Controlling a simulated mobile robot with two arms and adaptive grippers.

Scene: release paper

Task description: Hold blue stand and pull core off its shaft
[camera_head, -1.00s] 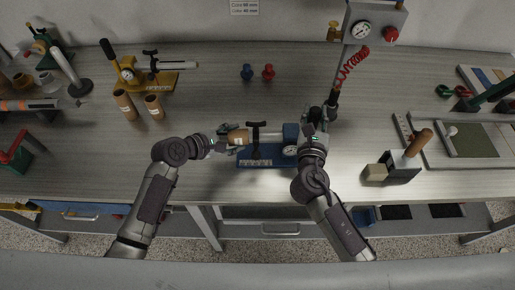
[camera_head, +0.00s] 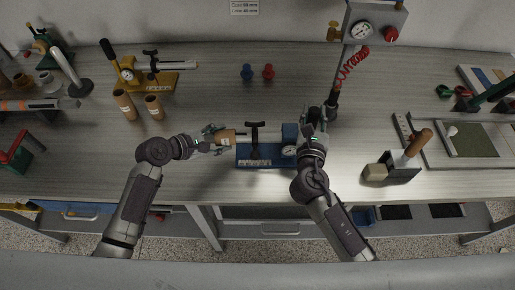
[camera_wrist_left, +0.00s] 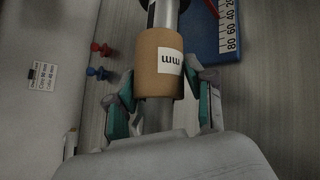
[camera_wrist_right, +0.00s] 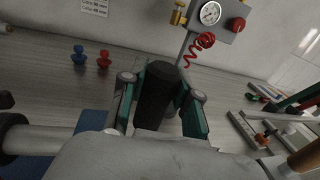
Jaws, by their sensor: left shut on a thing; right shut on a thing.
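The blue stand (camera_head: 245,162) lies on the bench in the head view with a silver horizontal shaft (camera_head: 243,137) and a black T-handle (camera_head: 255,126). The brown core (camera_head: 228,136) with a white label is around the shaft's left end. It also shows in the left wrist view (camera_wrist_left: 152,72), with shaft visible beyond it. My left gripper (camera_head: 212,139) is shut on the core, one finger on each side. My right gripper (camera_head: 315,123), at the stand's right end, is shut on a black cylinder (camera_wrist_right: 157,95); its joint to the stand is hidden.
A yellow stand (camera_head: 155,83) and two loose brown cores (camera_head: 125,105) stand at left. Blue and red pegs (camera_head: 257,72) are behind. A gauge box (camera_head: 372,25) with a red coiled hose is at back right. A wooden-handled block (camera_head: 405,160) is at right.

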